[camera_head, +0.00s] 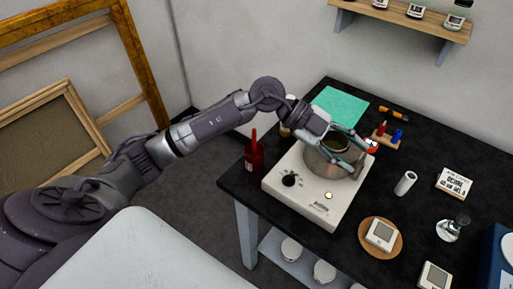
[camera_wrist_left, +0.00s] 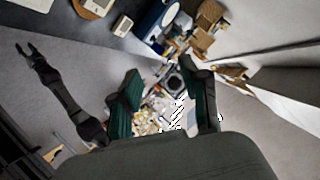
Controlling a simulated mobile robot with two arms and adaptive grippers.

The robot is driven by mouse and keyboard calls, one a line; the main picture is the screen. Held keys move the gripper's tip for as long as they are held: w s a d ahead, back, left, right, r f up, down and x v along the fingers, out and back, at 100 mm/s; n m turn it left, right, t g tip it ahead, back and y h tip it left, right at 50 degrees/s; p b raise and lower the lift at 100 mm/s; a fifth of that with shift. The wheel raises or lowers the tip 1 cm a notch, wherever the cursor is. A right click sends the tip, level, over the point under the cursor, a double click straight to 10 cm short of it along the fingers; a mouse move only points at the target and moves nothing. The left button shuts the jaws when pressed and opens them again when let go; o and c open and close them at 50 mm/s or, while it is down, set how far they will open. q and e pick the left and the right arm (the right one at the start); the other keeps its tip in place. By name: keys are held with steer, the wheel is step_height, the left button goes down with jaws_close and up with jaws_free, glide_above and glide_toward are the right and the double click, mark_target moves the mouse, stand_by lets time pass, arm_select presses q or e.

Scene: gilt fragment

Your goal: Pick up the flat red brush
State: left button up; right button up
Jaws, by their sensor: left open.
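I cannot pick out a flat red brush for certain. A thin red handle (camera_head: 253,135) stands up from a dark red container (camera_head: 254,157) at the table's left edge. A small red and white thing (camera_head: 371,146) shows just right of my left gripper's fingertips; its shape is unclear. My left gripper (camera_head: 357,152) is over the metal pot (camera_head: 325,165), its fingers spread. In the left wrist view its green-padded fingers (camera_wrist_left: 165,88) are apart with nothing seen between them. A dark arm with a small forked tip (camera_wrist_left: 28,50), probably my right one, is at that view's left.
The pot stands on a white hot plate (camera_head: 309,201) on the black table. A green mat (camera_head: 340,105), a wooden block with red and blue items (camera_head: 386,139), a white cylinder (camera_head: 405,183) and a round wooden coaster (camera_head: 370,242) are around it. A wall shelf (camera_head: 415,18) hangs behind.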

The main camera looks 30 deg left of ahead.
arm_select(q)
steer(key=w+a+f+n+y, duration=0.25)
steer(key=a+y, duration=0.45)
steer(key=a, duration=0.5)
steer(key=r+n+g+y, duration=0.1)
steer(key=r+n+y, duration=0.1)
steer(key=n+y, duration=0.35)
glide_above(254, 141)
steer(key=shift+a+f+m+y, duration=0.15)
steer(key=shift+m+y, duration=0.1)
steer(key=shift+m, duration=0.25)
steer(key=shift+a+f+g+p, duration=0.1)
steer(key=shift+f+g+p, duration=0.2)
step_height(254, 141, down, 8)
steer(key=shift+w+r+p, duration=0.15)
steer(key=shift+r+p, duration=0.1)
steer(key=shift+p, duration=0.6)
steer(key=shift+f, duration=0.25)
step_height(254, 141, down, 4)
steer(key=p, duration=0.2)
steer(key=shift+w+f+p, duration=0.1)
steer(key=shift+f+p, duration=0.15)
steer(key=shift+p, duration=0.1)
steer(key=shift+f, duration=0.2)
jaws_close()
